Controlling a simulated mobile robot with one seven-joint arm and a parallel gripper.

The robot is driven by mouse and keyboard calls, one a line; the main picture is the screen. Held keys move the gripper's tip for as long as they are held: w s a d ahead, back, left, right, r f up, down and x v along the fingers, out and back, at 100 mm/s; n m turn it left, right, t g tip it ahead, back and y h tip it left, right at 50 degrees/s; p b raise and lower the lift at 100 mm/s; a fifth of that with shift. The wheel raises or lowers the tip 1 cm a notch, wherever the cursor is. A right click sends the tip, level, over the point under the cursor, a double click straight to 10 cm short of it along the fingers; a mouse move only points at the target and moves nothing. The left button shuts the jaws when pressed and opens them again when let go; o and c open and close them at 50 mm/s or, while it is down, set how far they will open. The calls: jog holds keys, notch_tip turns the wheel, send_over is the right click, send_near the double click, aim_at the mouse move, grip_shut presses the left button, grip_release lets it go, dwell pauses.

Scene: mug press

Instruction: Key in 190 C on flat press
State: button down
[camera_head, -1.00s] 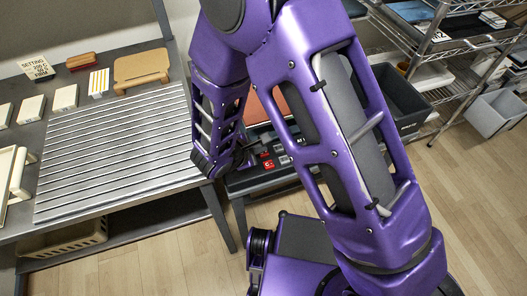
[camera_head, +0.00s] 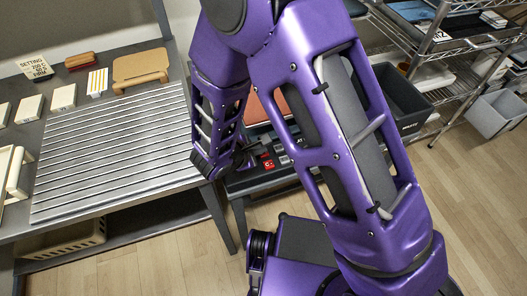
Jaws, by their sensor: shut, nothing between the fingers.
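The flat press (camera_head: 262,182) stands right of the slatted table, mostly hidden behind my arm. Its dark front panel shows a red key marked C (camera_head: 268,164) and a few pale keys beside it; any display is hidden or too small to read. A reddish-brown flat surface shows above the panel through my arm. My gripper (camera_head: 250,153) is at the panel's left end, just left of the red key, shut and empty. Its fingertips are small and partly dark against the press, so I cannot tell whether they touch a key.
A slatted metal surface (camera_head: 115,150) fills the table at left. A card headed SETTING (camera_head: 35,66), small white boxes (camera_head: 64,96) and a tan board (camera_head: 141,67) lie behind it. A wire rack with a black bin (camera_head: 402,100) stands right; a grey bin (camera_head: 494,114) stands beyond.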

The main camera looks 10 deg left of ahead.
dwell(0.6)
jog(key=shift+r, duration=0.8)
jog(key=shift+p, duration=0.3)
jog(key=shift+r+p, duration=1.35)
jog(key=shift+r, duration=1.15)
jog(key=shift+d, duration=0.1)
